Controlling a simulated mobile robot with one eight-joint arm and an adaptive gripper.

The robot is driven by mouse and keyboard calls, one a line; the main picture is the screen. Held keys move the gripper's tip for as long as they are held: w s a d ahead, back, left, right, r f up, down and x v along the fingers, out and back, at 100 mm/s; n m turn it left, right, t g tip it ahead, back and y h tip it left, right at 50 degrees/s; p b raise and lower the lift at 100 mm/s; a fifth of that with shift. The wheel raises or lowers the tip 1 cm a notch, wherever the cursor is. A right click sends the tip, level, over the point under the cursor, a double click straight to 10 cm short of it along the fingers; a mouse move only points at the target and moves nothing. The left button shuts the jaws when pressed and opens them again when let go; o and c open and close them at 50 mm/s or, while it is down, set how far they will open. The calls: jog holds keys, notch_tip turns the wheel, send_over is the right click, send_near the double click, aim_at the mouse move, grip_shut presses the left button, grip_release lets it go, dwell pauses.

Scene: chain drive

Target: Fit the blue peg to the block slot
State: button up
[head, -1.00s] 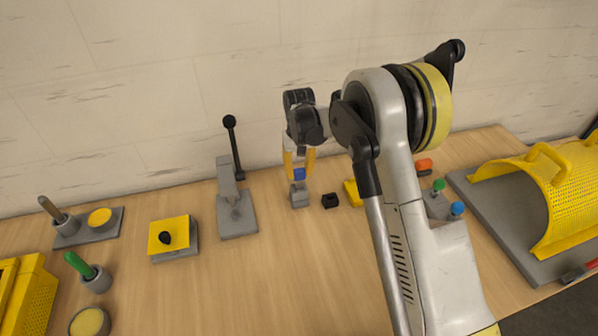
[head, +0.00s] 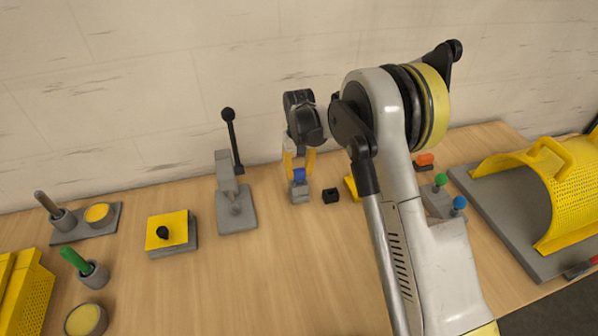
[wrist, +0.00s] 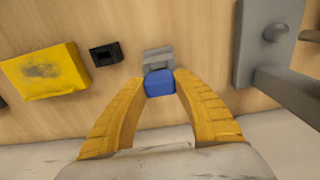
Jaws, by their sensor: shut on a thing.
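The blue peg (head: 299,175) is held between the yellow fingertips of my gripper (head: 299,167). It also shows between the fingertips in the wrist view (wrist: 159,83). A small grey block (head: 300,193) stands on the table right below the peg, and its top edge shows beyond the peg in the wrist view (wrist: 157,57). The peg appears at or just above the block's top. The slot is hidden, so I cannot tell whether the peg is in it.
A small black block (head: 330,195) and a yellow block (wrist: 45,72) lie beside the grey block. A grey lever press (head: 236,208) stands on its other side, with a tall handle. The table in front is clear.

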jog(key=shift+f+b, duration=0.35)
jog(key=shift+f, duration=0.2)
jog(key=o, duration=1.2)
notch_tip(320, 180, up, 12)
